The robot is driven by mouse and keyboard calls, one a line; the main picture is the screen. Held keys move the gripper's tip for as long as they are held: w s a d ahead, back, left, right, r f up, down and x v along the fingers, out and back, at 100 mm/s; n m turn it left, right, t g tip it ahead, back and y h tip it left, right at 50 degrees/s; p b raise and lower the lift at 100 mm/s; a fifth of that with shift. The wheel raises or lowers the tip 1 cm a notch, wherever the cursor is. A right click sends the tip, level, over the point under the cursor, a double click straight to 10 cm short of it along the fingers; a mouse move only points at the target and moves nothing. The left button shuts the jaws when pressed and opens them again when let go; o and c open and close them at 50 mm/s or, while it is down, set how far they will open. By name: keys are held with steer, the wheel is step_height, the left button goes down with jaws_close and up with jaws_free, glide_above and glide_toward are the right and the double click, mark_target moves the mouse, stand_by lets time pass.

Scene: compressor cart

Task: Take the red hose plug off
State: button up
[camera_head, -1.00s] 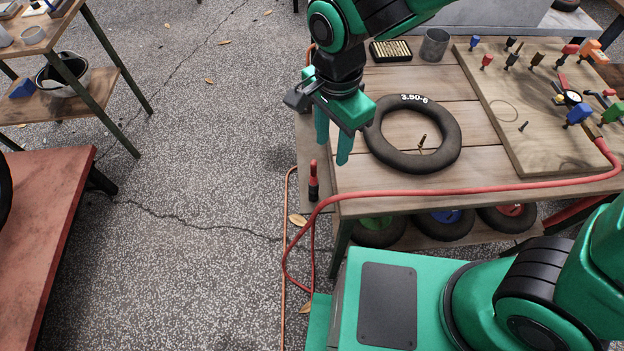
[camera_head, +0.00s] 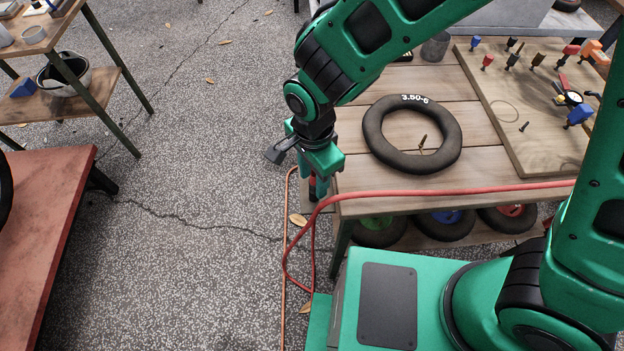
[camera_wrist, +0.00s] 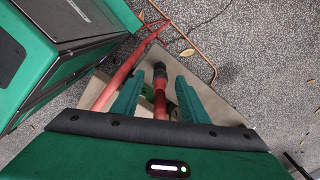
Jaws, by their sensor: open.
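The red hose plug (camera_head: 312,187), red with a dark end, stands at the left end of the cart, on a narrow side ledge. In the head view my gripper (camera_head: 321,190) is down over it and hides much of it. In the wrist view the plug (camera_wrist: 160,100) lies between my two green fingers (camera_wrist: 161,78), its dark end away from the palm. The fingers are open, with a gap visible on both sides of the plug.
The red hose (camera_head: 450,191) runs along the cart's front edge and loops down beside the plug. A black tyre (camera_head: 376,140) lies on the cart top (camera_head: 350,160). A wooden board (camera_head: 545,145) holds several coloured fittings. Open floor lies left of the cart.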

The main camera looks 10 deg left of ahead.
steer(key=shift+f, duration=1)
jaws_close()
steer(key=shift+r, duration=0.15)
